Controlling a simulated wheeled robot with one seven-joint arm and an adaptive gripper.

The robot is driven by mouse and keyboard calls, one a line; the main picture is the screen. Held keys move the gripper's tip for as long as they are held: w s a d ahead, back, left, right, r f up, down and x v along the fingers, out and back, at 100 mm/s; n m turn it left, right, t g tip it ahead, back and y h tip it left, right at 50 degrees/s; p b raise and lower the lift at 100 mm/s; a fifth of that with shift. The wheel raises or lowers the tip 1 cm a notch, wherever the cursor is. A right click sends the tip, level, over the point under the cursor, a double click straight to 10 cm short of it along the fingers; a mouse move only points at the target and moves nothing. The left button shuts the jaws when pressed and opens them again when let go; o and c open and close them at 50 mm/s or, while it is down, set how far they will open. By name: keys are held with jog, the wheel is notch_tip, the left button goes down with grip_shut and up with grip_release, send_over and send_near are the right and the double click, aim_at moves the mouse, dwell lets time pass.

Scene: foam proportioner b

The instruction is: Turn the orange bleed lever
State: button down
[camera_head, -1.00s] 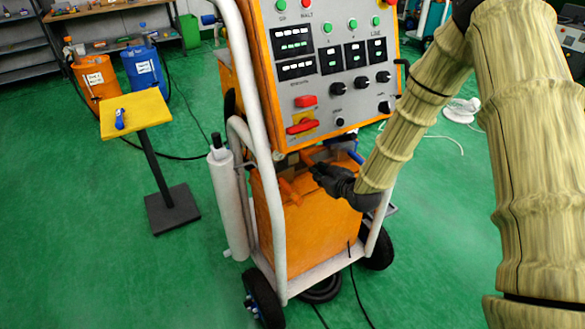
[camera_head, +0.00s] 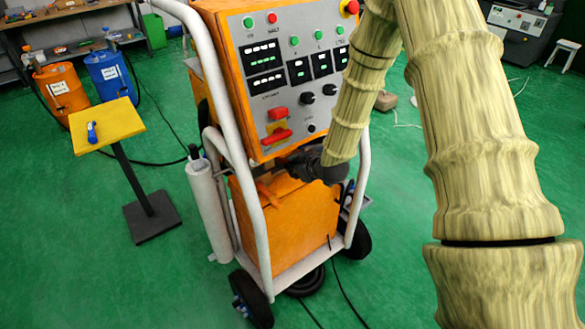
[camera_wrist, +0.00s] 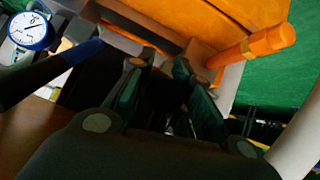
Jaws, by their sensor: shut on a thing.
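An orange lever (camera_wrist: 265,43) with a rounded end shows in the wrist view, right of my fingers, in front of an orange panel. In the head view an orange handle (camera_head: 267,191) stands at the upper left of the machine's lower orange box. My gripper (camera_head: 287,163) is in the gap between the control panel and that box. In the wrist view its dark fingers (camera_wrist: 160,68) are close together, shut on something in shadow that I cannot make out. The orange lever looks beside the fingers. A blue lever (camera_wrist: 80,52) is left of them.
A round gauge (camera_wrist: 30,31) is at the wrist view's upper left. The machine's white tube frame (camera_head: 252,200) and control panel (camera_head: 290,75) crowd the gripper. A yellow stand (camera_head: 106,125) with a blue item is at left. Green floor is open in front.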

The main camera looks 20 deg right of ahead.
jog(key=shift+f, duration=0.1)
jog(key=c, duration=1.3)
grip_release()
jog(key=v, duration=1.2)
